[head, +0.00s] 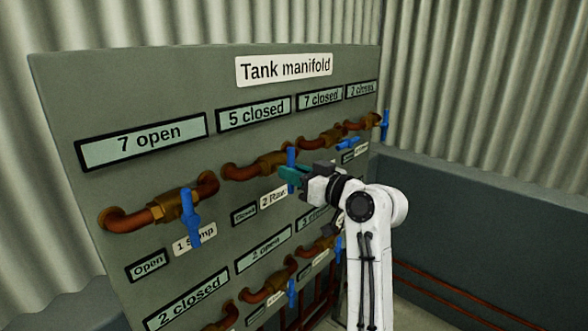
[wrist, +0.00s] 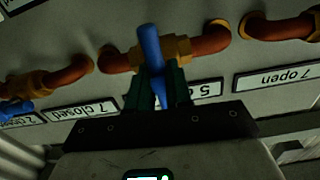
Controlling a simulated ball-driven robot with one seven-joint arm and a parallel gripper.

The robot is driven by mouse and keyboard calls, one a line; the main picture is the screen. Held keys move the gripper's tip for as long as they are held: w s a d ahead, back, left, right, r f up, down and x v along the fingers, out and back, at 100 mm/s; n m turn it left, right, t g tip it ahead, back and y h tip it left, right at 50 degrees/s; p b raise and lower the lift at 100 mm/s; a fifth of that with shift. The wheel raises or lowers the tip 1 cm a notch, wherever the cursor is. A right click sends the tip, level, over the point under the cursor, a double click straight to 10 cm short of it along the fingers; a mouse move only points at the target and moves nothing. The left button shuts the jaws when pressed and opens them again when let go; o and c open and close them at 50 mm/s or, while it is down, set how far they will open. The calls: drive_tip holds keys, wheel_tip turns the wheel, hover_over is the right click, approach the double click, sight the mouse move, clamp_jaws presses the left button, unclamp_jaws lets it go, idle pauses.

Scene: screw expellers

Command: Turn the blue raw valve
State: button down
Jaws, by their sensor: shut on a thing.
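The raw valve is the second brass valve in the top row of the Tank manifold panel (head: 60,100), above the "2 Raw" label (head: 274,198). Its blue handle (head: 292,156) stands upright, across the copper pipe, with its lower part hidden behind the fingers. My gripper (head: 290,176), with dark green fingers, is shut on this handle. In the wrist view, which is upside down, the handle (wrist: 150,48) sits between the two fingers (wrist: 160,78), in front of the brass valve body (wrist: 180,48). A small plate (head: 243,214) left of the label is hard to read.
More valves with blue handles (head: 348,143) lie to the right, and a lower row (head: 291,292) is below. A grey low wall (head: 480,220) and corrugated walls enclose the place.

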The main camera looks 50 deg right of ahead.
drive_tip(key=shift+r+m+p, duration=0.25)
drive_tip(key=shift+m+p, duration=0.1)
drive_tip(key=shift+m, duration=0.75)
drive_tip(key=shift+f+m, duration=0.25)
drive_tip(key=shift+m, duration=0.05)
drive_tip(key=shift+c, duration=2.3)
unclamp_jaws()
drive_tip(key=s+b, duration=0.2)
drive_tip(key=s, duration=0.8)
drive_tip(key=shift+s+d+b, duration=0.25)
drive_tip(key=shift+s+b, duration=0.05)
drive_tip(key=shift+s, duration=0.05)
